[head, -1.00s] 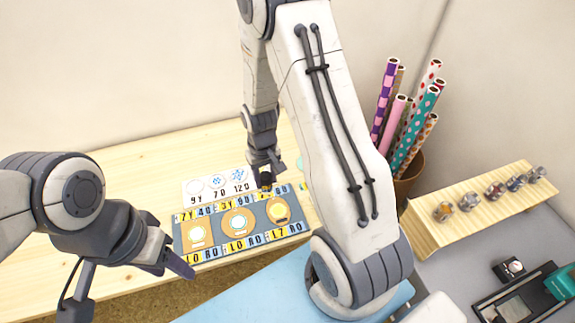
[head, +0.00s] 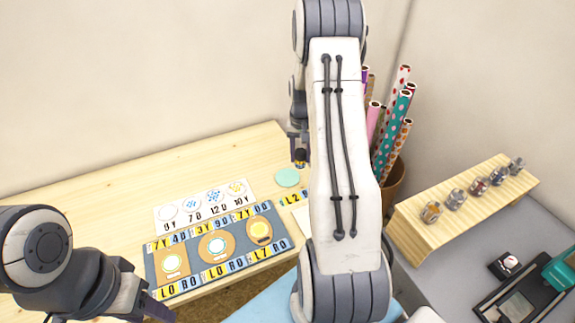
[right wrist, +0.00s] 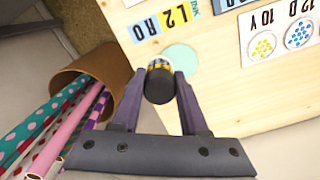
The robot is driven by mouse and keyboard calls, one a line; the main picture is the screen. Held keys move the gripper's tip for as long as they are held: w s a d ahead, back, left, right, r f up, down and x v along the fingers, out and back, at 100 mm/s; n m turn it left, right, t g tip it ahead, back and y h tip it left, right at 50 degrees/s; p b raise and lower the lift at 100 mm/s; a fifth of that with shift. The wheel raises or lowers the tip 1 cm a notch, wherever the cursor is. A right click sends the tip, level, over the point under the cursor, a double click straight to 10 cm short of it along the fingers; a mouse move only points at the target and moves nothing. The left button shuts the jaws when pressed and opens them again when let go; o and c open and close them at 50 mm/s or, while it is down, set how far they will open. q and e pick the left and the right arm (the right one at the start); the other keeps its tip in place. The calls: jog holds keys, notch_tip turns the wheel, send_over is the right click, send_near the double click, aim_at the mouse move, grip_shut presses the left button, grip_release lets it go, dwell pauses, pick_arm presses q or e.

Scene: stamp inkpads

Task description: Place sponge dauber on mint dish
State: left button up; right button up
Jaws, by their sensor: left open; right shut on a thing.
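The mint dish (head: 287,177) is a flat pale green disc on the wooden table in the head view. It also shows in the right wrist view (right wrist: 184,58), partly hidden behind the dauber. My right gripper (head: 300,162) is shut on the sponge dauber (right wrist: 159,82), a short dark cylinder with a yellow and white band. The dauber is above the table, beside the dish in the head view and overlapping its left part in the wrist view. Its height cannot be told exactly. My left gripper (head: 150,305) is open and empty at the lower left, partly cut off.
A mat with inkpads (head: 190,263) and a white card with dotted circles (head: 204,206) lie left of the dish. A brown bin of patterned rolls (right wrist: 112,72) stands close beside the right gripper. A wooden rack (head: 408,222) with small jars is at the right.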

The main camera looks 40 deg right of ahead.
jog(key=w+f, duration=0.1)
jog(key=f, duration=0.1)
jog(key=w+a+f+p, duration=0.1)
jog(key=w+f, duration=0.2)
jog(key=f, duration=0.1)
jog(key=shift+w+a, duration=0.15)
jog(key=shift+a, duration=0.15)
jog(key=shift+f, duration=0.4)
jog(key=shift+f, duration=0.15)
jog(key=o, duration=1.1)
